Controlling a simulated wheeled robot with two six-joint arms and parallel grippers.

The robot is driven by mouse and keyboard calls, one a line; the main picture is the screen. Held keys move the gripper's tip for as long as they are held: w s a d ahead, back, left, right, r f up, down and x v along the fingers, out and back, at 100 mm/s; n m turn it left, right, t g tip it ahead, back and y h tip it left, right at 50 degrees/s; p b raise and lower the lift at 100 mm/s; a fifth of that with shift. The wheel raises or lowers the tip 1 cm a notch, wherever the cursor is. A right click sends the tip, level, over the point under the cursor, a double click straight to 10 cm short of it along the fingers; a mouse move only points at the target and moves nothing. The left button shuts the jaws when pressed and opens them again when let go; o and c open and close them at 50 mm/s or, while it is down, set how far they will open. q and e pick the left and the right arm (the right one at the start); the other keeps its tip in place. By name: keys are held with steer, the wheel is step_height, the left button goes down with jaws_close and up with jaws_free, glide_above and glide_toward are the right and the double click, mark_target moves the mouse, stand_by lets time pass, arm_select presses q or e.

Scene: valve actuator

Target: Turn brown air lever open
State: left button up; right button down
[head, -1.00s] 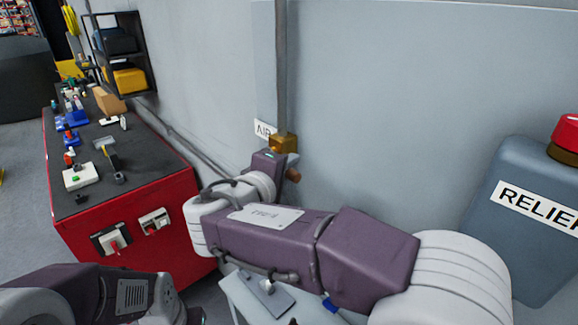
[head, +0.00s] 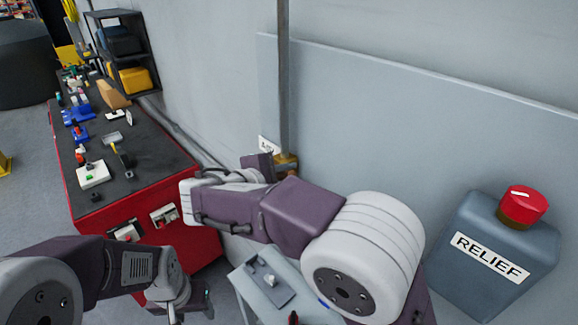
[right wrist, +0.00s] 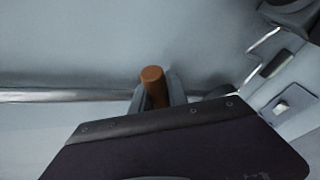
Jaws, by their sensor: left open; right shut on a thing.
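The brown air lever (right wrist: 153,84) shows in the right wrist view as a short rounded stub. The fingers of my right gripper (right wrist: 157,97) lie on both sides of it and are shut on it. In the head view the brass valve body (head: 286,163) sits at the foot of the grey pipe, beside a partly hidden AIR label (head: 268,145). My right wrist covers the lever and my right fingers there. My left gripper (head: 192,307) is open and empty, low in the head view, away from the valve.
A red cabinet with a dark top (head: 150,148) and several small items stands at the left. A small grey table (head: 237,279) is below my right arm. A blue-grey RELIEF box (head: 540,247) with a red button (head: 522,205) stands at the right. The vertical pipe (head: 283,80) runs up the wall.

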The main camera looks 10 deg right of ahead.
mark_target(279, 176)
stand_by(0.5)
steer(key=c, duration=1.3)
jaws_free()
steer(key=shift+w, duration=0.1)
steer(key=b+v, duration=0.1)
steer(key=v, duration=0.7)
steer(key=shift+a+b, duration=0.2)
steer(key=shift+b, duration=0.15)
steer(key=shift+s+a+r, duration=0.2)
steer(key=shift+s+r, duration=0.1)
steer(key=shift+s, duration=0.05)
steer(key=shift+c, duration=0.3)
